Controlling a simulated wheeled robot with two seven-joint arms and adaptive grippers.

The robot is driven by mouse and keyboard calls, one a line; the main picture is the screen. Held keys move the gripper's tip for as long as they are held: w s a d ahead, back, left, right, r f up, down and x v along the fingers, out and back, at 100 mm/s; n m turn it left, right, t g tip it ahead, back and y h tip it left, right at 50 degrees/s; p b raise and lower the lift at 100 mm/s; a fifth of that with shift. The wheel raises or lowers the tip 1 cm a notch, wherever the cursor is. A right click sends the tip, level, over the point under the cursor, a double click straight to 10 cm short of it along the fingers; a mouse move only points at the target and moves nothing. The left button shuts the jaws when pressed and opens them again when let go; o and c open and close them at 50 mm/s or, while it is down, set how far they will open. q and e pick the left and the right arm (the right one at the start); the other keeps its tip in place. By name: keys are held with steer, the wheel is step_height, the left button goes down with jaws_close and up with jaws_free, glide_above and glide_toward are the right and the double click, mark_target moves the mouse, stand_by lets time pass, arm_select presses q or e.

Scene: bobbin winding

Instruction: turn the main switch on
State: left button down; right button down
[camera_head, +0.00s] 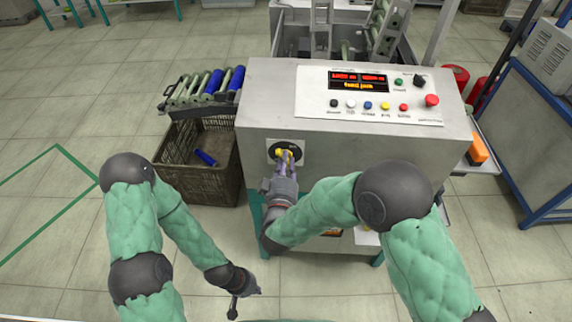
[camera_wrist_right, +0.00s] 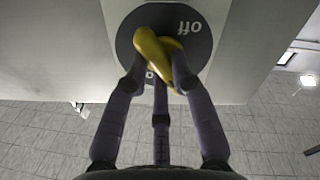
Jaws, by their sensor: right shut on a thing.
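The main switch has a yellow handle (camera_wrist_right: 148,46) on a dark round disc (camera_wrist_right: 198,45) in the right wrist view. The word "off" shows upside down on the disc, and another mark below is mostly hidden by the fingers. The handle lies slanted. In the head view the switch (camera_head: 279,152) is on the front of the grey machine (camera_head: 252,110). My right gripper (camera_head: 286,158) is shut on the handle, also seen in the wrist view (camera_wrist_right: 160,75). My left gripper (camera_head: 246,302) hangs low over the floor, away from the machine, its fingers spread and empty.
A control panel (camera_head: 320,105) with lit displays and coloured buttons is on the machine's top. A brown crate (camera_head: 172,172) with a blue bobbin (camera_head: 205,158) stands left of it, under a roller rack (camera_head: 190,98). An orange box (camera_head: 479,149) and a blue-framed table (camera_head: 517,135) are at right.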

steer(key=shift+s+a+f, duration=0.3)
steer(key=shift+f, duration=0.3)
steer(key=shift+m+b, duration=1.25)
steer(key=shift+m, duration=0.45)
steer(key=c, duration=1.1)
jaws_free()
steer(key=o, duration=0.9)
steer(key=shift+a+r, duration=0.2)
steer(key=shift+c, duration=0.2)
steer(key=shift+w+r, duration=0.1)
steer(key=shift+w+d+r, duration=0.1)
steer(key=shift+d, duration=0.15)
